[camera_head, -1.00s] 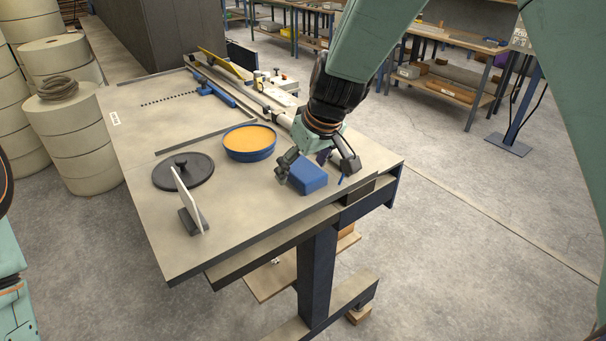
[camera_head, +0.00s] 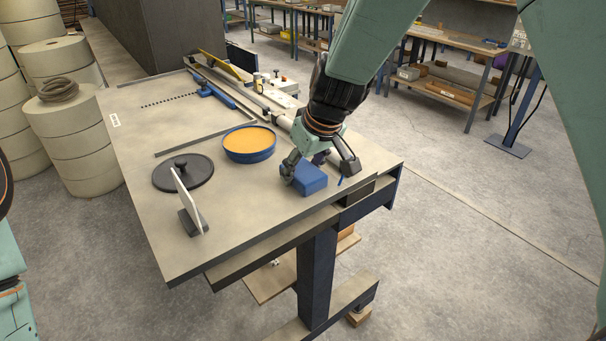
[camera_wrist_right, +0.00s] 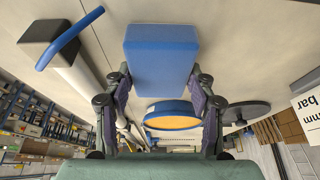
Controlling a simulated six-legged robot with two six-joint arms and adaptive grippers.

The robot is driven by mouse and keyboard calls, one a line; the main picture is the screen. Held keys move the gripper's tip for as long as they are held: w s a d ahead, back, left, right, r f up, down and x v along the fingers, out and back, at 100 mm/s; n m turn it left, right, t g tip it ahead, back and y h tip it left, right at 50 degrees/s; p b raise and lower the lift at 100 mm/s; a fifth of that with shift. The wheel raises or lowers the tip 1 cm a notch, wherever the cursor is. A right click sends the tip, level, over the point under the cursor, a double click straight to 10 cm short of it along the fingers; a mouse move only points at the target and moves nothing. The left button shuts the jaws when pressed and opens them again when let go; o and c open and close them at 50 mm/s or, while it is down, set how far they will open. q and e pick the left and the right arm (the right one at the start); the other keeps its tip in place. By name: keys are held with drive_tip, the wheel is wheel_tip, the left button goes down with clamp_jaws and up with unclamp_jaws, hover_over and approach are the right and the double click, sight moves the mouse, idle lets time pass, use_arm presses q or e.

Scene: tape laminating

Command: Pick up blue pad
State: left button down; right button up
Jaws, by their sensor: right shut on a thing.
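The blue pad (camera_head: 311,180) is a rectangular block on the table near its front right edge. My right gripper (camera_head: 318,170) points down over it. In the right wrist view the pad (camera_wrist_right: 161,60) sits between the two fingers of the gripper (camera_wrist_right: 160,78), one at each side, and they are shut on it. The pad seems to rest on the table still; no clear gap shows beneath it. My left gripper is not in view; only a part of my left arm shows at the left edge.
A round blue dish with an orange top (camera_head: 249,145) stands left of the pad. A dark knobbed disc (camera_head: 183,173) and a white card in a dark stand (camera_head: 190,222) are farther left. A long rail with a blue handle (camera_head: 215,94) runs along the back. The table's front middle is clear.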

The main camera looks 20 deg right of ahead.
sight(303, 169)
drive_tip(key=shift+a, duration=0.1)
drive_tip(key=shift+r+p, duration=0.3)
drive_tip(key=shift+p, duration=0.1)
wheel_tip(303, 169, up, 10)
drive_tip(key=shift+d+b, duration=0.2)
drive_tip(key=shift+b, duration=0.1)
drive_tip(key=o, duration=0.6)
drive_tip(key=shift+w, duration=0.1)
drive_tip(key=shift+c, duration=0.2)
drive_tip(key=shift+a, duration=0.2)
drive_tip(key=c, duration=0.5)
drive_tip(key=shift+d, duration=0.1)
drive_tip(key=shift+f, duration=0.1)
